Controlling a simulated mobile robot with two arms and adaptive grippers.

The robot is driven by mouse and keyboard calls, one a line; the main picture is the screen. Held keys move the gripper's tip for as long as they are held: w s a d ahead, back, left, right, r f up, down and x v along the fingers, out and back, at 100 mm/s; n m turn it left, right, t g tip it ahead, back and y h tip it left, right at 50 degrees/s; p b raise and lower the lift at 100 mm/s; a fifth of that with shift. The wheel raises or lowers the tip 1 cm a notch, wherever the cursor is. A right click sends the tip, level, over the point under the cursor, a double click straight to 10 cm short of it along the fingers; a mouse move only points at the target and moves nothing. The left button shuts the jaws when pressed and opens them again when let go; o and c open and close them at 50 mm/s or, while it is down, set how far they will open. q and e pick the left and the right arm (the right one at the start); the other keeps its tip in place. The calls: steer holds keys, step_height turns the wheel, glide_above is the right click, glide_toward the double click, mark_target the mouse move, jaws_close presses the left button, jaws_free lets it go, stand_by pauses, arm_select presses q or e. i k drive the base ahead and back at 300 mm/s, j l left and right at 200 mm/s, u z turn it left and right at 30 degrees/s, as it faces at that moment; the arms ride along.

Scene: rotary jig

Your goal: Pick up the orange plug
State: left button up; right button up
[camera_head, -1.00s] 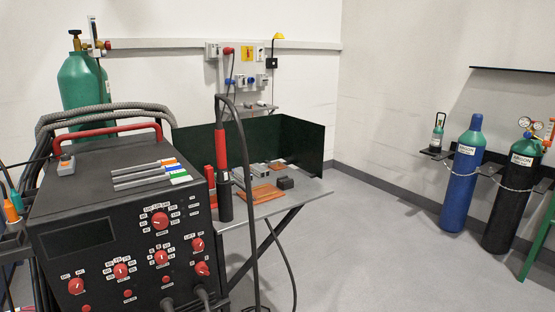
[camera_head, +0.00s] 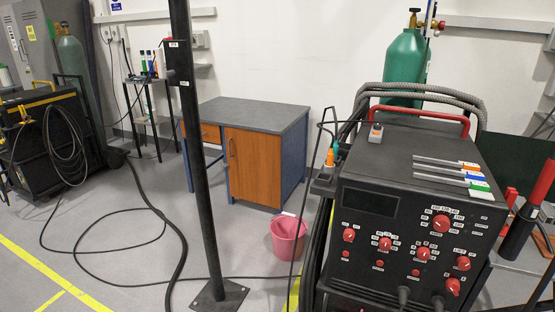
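A small orange piece (camera_head: 330,157) stands upright beside a teal one in a dark holder at the left side of the black welding machine (camera_head: 393,215). I cannot tell for sure whether it is the orange plug. A small grey block (camera_head: 375,134) with an orange mark on it sits on top of the machine. Neither of my grippers is in view.
A black post (camera_head: 201,170) on a floor plate stands left of centre. A pink bucket (camera_head: 289,240) is beside the machine, and a desk with an orange door (camera_head: 253,165) is behind. Black cables (camera_head: 160,225) lie across the floor at left.

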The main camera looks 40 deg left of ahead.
mark_target(331, 156)
steer(key=u, duration=0.85)
